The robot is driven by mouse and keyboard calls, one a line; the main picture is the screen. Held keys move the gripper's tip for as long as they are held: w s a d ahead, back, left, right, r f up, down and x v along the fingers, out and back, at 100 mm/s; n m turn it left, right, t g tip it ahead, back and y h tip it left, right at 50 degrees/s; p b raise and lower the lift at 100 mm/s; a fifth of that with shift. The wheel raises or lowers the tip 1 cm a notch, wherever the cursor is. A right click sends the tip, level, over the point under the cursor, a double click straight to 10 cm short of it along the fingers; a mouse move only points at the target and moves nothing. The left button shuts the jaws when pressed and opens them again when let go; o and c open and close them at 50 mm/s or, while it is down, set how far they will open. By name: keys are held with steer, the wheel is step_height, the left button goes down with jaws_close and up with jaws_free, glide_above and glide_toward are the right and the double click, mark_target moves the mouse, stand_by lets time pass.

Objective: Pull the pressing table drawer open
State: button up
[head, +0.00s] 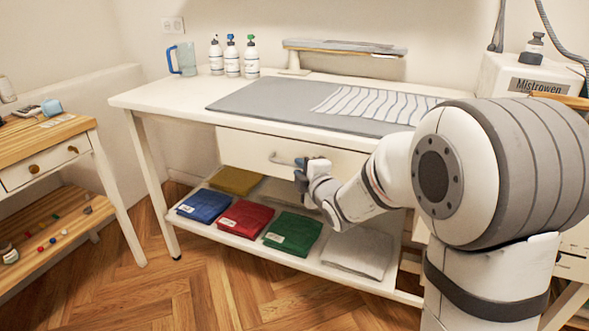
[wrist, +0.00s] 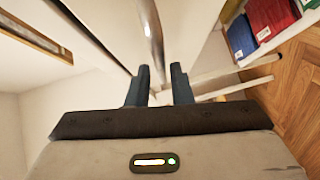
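The pressing table (head: 160,103) stands against the wall, with its white drawer (head: 243,150) under the top. The drawer looks shut in the head view. A curved metal handle (head: 280,160) is on the drawer front; its right part is hidden behind my gripper (head: 301,174). In the wrist view the handle (wrist: 153,30) runs down towards the gap between the fingertips of my gripper (wrist: 160,72). The two fingers are apart, with a visible gap. I cannot tell whether either finger touches the handle.
Folded cloths, blue (head: 204,205), red (head: 245,218) and green (head: 293,233), lie on the lower shelf (head: 225,235). Bottles (head: 232,60) and a jug (head: 183,58) stand on the tabletop. A wooden-topped table (head: 40,140) is at left. The floor (head: 190,285) in front is clear.

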mark_target(295, 165)
steer(key=shift+x, duration=1.75)
jaws_close()
steer(key=shift+a, duration=0.1)
